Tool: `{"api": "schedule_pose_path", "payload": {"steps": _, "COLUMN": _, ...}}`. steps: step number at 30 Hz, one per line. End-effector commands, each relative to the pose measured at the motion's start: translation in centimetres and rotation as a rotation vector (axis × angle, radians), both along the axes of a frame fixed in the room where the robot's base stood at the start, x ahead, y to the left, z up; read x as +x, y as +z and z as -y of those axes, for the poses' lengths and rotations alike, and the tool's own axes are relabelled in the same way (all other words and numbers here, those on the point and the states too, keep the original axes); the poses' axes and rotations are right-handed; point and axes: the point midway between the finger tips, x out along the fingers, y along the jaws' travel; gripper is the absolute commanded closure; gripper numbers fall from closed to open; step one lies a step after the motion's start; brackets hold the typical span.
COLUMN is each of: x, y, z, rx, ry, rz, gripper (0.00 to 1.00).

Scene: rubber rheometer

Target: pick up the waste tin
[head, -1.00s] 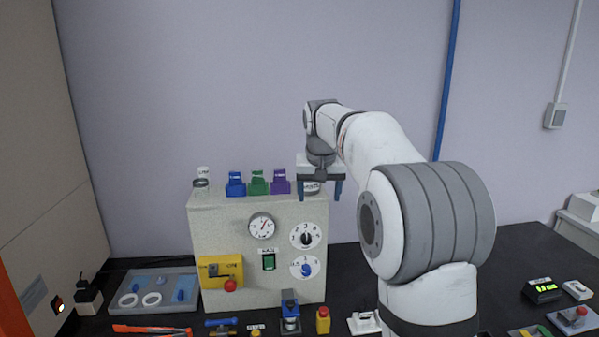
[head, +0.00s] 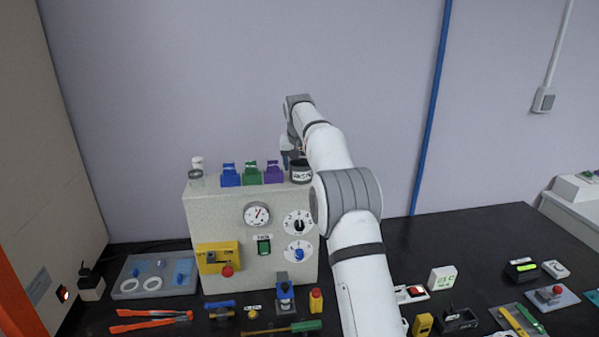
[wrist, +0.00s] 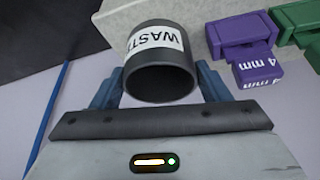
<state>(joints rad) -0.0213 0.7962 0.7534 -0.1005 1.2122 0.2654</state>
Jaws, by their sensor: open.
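The waste tin (head: 301,175) is a dark grey cylinder with a white label, standing at the right end of the machine's top. In the wrist view the tin (wrist: 160,78) shows its open round rim and part of the word WASTE. My gripper (wrist: 160,70) is open, with one blue finger on each side of the tin. I cannot tell whether the fingers touch it. In the head view my gripper (head: 291,158) is at the tin's upper left and partly hidden by the arm and tin.
Purple (head: 273,173), green (head: 251,174) and blue (head: 230,176) blocks stand left of the tin on the machine (head: 220,214). Tools and small devices lie on the black bench (head: 440,245).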

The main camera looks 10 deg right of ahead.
Motion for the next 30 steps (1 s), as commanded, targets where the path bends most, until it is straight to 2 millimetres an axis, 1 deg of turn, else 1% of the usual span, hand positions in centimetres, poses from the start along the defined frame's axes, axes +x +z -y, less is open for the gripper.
{"api": "schedule_pose_path", "payload": {"steps": 3, "x": 0.6, "y": -1.4, "z": 0.1, "rx": 0.000, "ry": 0.000, "rz": -0.002, "gripper": 0.31}}
{"api": "schedule_pose_path", "payload": {"steps": 6, "x": 0.8, "y": -2.0, "z": 0.2, "rx": 0.000, "ry": 0.000, "rz": -0.001, "gripper": 0.31}}
{"api": "schedule_pose_path", "payload": {"steps": 13, "x": 0.8, "y": -2.1, "z": 0.1, "rx": 0.000, "ry": 0.001, "rz": 0.001, "gripper": 0.32}}
{"api": "schedule_pose_path", "payload": {"steps": 24, "x": 0.8, "y": -2.1, "z": 0.1, "rx": 0.001, "ry": 0.001, "rz": 0.000, "gripper": 0.61}}
{"api": "schedule_pose_path", "payload": {"steps": 30, "x": 0.8, "y": -2.0, "z": 0.1, "rx": 0.000, "ry": 0.002, "rz": 0.001, "gripper": 0.61}}
